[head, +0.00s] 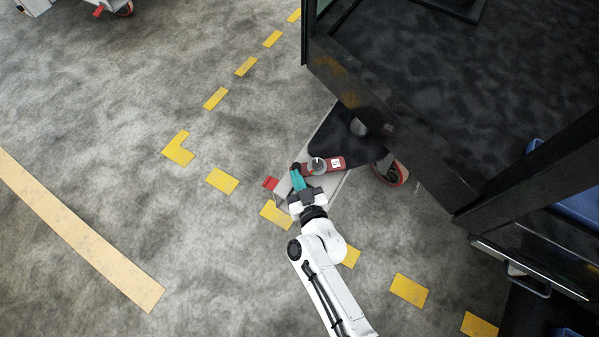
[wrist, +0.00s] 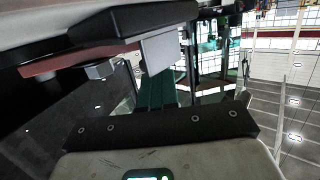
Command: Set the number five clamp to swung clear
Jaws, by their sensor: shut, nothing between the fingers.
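The number five clamp (head: 310,168) is a red arm with a round grey pivot and a white label reading 5. It lies over the grey corner plate of the trolley (head: 340,190), pointing along the plate's width. My gripper (head: 295,168) has teal fingers, shut and empty, beside the clamp's left end. I cannot tell whether they touch it. In the wrist view the teal fingers (wrist: 158,92) are close together, below a pale block and a dark bar. A red bar (wrist: 80,61) with a bolt shows at upper left, probably the clamp.
The dark trolley frame (head: 385,150) rises right of the clamp, with a caster wheel (head: 391,170) under it. Open grey floor (head: 120,120) with yellow markings lies to the left.

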